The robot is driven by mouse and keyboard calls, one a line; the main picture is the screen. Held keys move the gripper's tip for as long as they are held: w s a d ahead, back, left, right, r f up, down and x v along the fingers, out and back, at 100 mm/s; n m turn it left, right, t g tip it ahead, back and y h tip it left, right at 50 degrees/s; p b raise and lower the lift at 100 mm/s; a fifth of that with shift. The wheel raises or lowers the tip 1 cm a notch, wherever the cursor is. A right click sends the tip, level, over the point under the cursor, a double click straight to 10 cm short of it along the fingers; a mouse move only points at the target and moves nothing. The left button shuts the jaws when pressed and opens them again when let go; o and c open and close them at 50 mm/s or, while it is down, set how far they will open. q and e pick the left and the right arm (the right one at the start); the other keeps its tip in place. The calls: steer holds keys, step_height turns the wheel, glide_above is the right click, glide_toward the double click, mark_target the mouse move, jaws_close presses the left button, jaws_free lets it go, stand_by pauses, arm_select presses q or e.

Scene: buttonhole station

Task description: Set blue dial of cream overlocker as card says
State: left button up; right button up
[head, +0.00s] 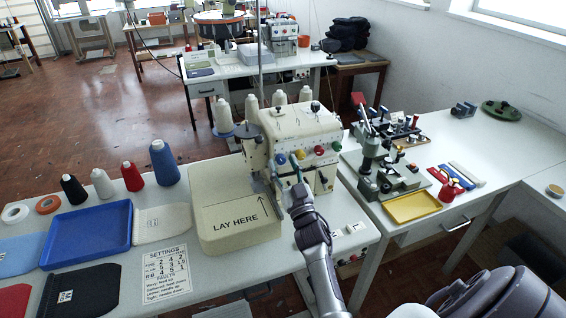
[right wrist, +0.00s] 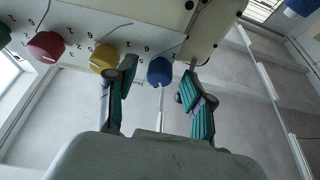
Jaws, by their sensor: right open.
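The cream overlocker (head: 300,125) stands on the white table with blue, yellow, red and green dials on its front. The blue dial (head: 281,159) is the leftmost there; in the right wrist view the blue dial (right wrist: 160,71) shows a pale pointer line. My right gripper (head: 297,181) is in front of the dials. In the right wrist view my right gripper (right wrist: 158,82) is open, its fingers either side of the blue dial in the picture; contact cannot be told. The settings card (head: 166,268) lies on the table, its rows of digits too small to read surely. My left gripper is not in view.
The yellow dial (right wrist: 103,57) is close beside one finger. A cream box marked "LAY HERE" (head: 237,221) is left of the overlocker. A blue tray (head: 88,232) and thread cones (head: 165,164) are farther left. A green press (head: 385,165) stands at right.

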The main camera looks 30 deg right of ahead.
steer(key=shift+w+r, duration=0.1)
steer(key=shift+w, duration=0.1)
jaws_close()
steer(key=shift+d+n, duration=0.1)
steer(key=shift+n, duration=0.3)
steer(key=n+y, duration=0.1)
steer(key=n, duration=0.2)
steer(key=n+y, duration=0.2)
steer(key=n, duration=0.1)
steer(key=shift+d+p, duration=0.1)
steer(key=shift+p, duration=0.3)
steer(key=n+y, duration=0.1)
steer(key=n, duration=0.2)
steer(key=n+g+y+p, duration=0.1)
steer(key=n+y, duration=0.1)
steer(key=n, duration=0.1)
steer(key=shift+s, duration=0.1)
steer(key=shift+n+p, duration=0.3)
steer(key=shift+n, duration=0.2)
